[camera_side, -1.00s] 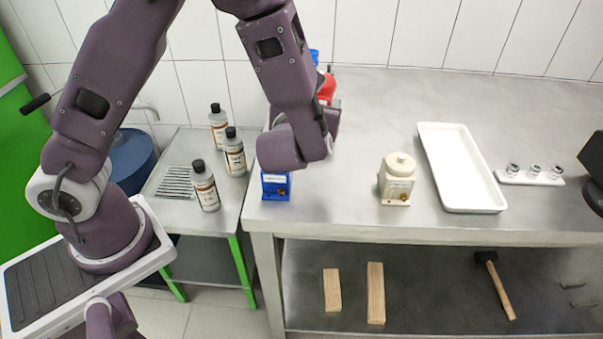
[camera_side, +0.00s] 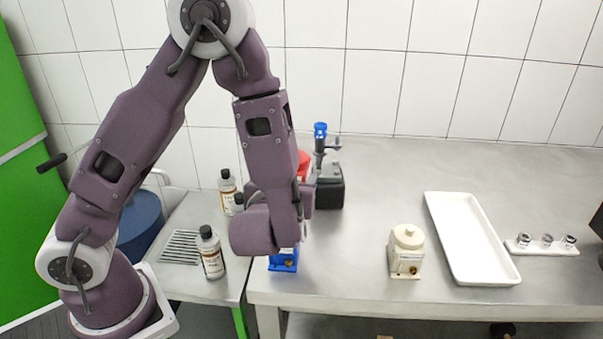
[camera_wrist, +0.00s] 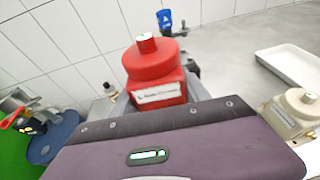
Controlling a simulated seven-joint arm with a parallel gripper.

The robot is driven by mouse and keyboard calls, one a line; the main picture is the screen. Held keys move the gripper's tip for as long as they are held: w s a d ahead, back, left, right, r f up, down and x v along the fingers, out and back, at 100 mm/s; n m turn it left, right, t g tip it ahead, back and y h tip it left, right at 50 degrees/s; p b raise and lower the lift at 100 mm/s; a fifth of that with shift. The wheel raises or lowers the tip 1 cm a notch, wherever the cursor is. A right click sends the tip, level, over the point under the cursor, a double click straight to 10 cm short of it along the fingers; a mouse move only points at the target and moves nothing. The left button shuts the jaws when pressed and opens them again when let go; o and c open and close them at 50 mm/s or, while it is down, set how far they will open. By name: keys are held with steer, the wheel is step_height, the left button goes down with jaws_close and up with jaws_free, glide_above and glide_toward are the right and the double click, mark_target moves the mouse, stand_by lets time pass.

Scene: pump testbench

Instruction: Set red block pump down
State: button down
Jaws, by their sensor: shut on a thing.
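The red block pump (camera_wrist: 155,78) stands out in the wrist view, with a rounded red top, a red-and-white cap and a pale label on its block. My gripper (camera_wrist: 160,103) is shut on it at the lower part, which my purple hand hides. In the side view only a small bit of the red pump (camera_side: 303,163) shows behind my arm, left of a dark device with a blue top (camera_side: 328,182). The fingertips are hidden there. I cannot tell whether the pump's base touches the bench.
A blue pump (camera_side: 284,263) stands close to my arm near the bench's front left. A cream pump (camera_side: 406,252), a white tray (camera_side: 472,240) and a small vial rack (camera_side: 545,247) stand to the right. Several bottles (camera_side: 211,253) stand on the left side table. Bench between the blue and cream pumps is clear.

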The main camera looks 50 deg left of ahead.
steer(key=w+d+r+n+g+y, duration=0.1)
steer(key=d+n, duration=0.1)
steer(key=d, duration=0.6)
steer(key=w+d+r+n+g+y, duration=0.1)
steer(key=w+d+r+g, duration=0.1)
steer(key=d, duration=0.6)
steer(key=w+d+r+m+t+h, duration=0.2)
steer(key=w+r+m+t+h, duration=0.1)
steer(key=w+r, duration=0.5)
steer(key=w+d+r+m+t+h, duration=0.25)
steer(key=w+r, duration=0.45)
steer(key=r, duration=0.4)
steer(key=w+a+f+m+h, duration=0.3)
steer(key=w+a+f, duration=0.15)
steer(key=f, duration=0.25)
steer(key=w+a+f+m+h, duration=0.2)
steer(key=w+a+f+h, duration=0.15)
steer(key=a+f, duration=0.2)
steer(key=shift+s+a+f+m+g+h, duration=0.1)
steer(key=shift+s+f+m+h, duration=0.55)
steer(key=shift+f, duration=3.05)
steer(key=shift+s+d+f+m+g+h, duration=0.1)
steer(key=shift+f+m+h, duration=0.85)
steer(key=shift+f, duration=2.7)
steer(key=shift+s+a+f+m+g+h, duration=0.1)
steer(key=shift+s+f+m+h, duration=0.55)
steer(key=shift+f, duration=3.05)
